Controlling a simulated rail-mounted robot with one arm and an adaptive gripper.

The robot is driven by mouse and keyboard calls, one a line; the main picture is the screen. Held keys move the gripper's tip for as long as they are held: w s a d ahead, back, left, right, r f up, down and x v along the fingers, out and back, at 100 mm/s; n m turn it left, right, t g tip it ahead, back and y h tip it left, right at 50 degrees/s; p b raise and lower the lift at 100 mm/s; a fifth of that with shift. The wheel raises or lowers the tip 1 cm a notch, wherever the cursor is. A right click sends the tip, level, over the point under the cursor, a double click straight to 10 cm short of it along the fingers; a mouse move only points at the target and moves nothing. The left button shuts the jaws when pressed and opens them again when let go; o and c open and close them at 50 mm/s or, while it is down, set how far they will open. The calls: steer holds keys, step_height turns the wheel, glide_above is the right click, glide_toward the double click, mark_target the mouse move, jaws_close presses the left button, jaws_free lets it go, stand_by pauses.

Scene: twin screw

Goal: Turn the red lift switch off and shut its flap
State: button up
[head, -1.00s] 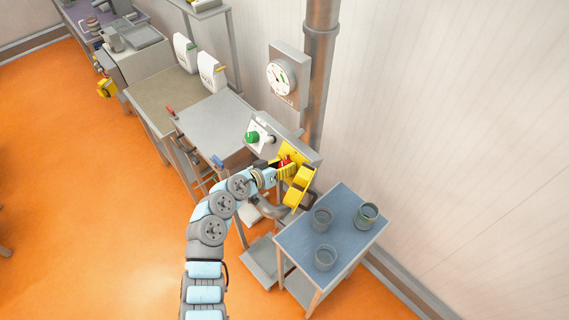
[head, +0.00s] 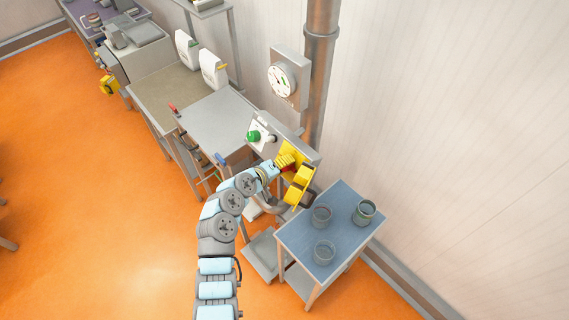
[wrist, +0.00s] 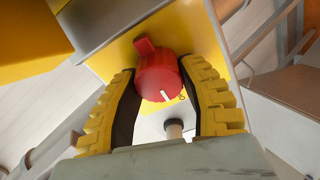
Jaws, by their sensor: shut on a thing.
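The red switch (wrist: 157,75) is a round knob with a raised grip and a white mark on its rim, on a yellow plate (wrist: 190,32). In the wrist view, the two yellow-ribbed fingers of my gripper (wrist: 160,84) close on it from both sides. In the head view, my gripper (head: 282,164) is at the right end of the grey control box and hides most of the switch. The yellow flap (head: 299,187) stands open beside the plate, on its lower right; its yellow also fills the upper left of the wrist view (wrist: 28,30).
A green button (head: 253,136) and a small lever (head: 271,139) sit on the same box, left of the switch. A blue-topped table (head: 345,235) with three cups stands to the right. A gauge (head: 282,80) and pipe (head: 318,70) are behind.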

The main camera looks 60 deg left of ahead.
steer(key=shift+f+n, duration=0.15)
steer(key=shift+n, duration=0.35)
steer(key=o, duration=1.2)
steer(key=shift+s, duration=0.1)
steer(key=shift+s+d+r, duration=0.2)
steer(key=shift+s+r, duration=0.3)
steer(key=v, duration=1)
steer(key=shift+s+d+r, duration=0.1)
steer(key=shift+s+d, duration=0.05)
steer(key=shift+d, duration=0.05)
